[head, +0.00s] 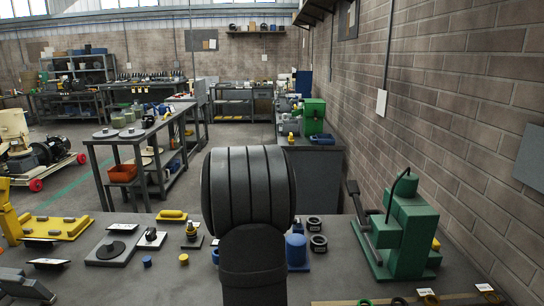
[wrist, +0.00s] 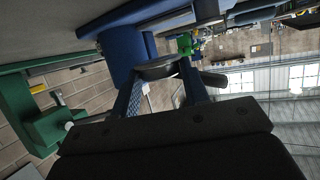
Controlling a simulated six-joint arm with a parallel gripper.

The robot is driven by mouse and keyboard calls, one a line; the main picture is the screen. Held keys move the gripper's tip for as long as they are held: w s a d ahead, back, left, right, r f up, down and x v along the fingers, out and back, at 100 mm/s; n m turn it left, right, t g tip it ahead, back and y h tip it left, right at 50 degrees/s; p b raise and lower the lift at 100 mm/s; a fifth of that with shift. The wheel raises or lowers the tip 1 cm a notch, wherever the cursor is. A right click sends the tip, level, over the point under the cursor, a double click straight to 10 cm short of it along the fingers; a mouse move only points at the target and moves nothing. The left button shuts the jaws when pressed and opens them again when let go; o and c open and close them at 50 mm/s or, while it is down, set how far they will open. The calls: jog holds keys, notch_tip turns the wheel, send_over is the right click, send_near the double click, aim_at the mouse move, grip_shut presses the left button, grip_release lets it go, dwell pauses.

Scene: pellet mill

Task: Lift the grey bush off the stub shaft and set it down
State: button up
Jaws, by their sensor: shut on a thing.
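My gripper (wrist: 160,78) shows in the wrist view, its two blue-grey fingers shut on the grey bush (wrist: 157,68). The bush is a dark grey ring held across the fingertips. A blue post (wrist: 120,58) stands on a blue base (wrist: 140,17) just beyond it and overlaps the bush in this view. I cannot tell whether they touch. In the head view a blue post (head: 297,246) stands on the bench just right of my arm, with no grey ring visible on it. My arm hides my gripper and the bush there.
A green press (head: 405,232) stands at the right of the bench (head: 345,265). Several dark rings (head: 318,243) lie right of the blue post. A grey plate with a black disc (head: 110,250) and a yellow fixture (head: 55,230) are at the left. Bare bench lies front left.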

dwell(0.4)
jog(key=w+a+r+n+y, duration=0.1)
jog(key=a+r+n+y, duration=0.1)
jog(key=a, duration=0.8)
jog(key=w+a+r+n+y, duration=0.1)
jog(key=a+r+y, duration=0.1)
jog(key=a, duration=0.7)
jog(key=w+a+r+n+y, duration=0.1)
jog(key=a+r, duration=0.3)
jog(key=a, duration=0.6)
jog(key=shift+w+a+r+n+y, duration=0.35)
jog(key=shift+n+y, duration=0.45)
jog(key=shift+y, duration=0.1)
jog(key=shift+f, duration=0.1)
jog(key=shift+f, duration=5.55)
jog(key=shift+f, duration=0.45)
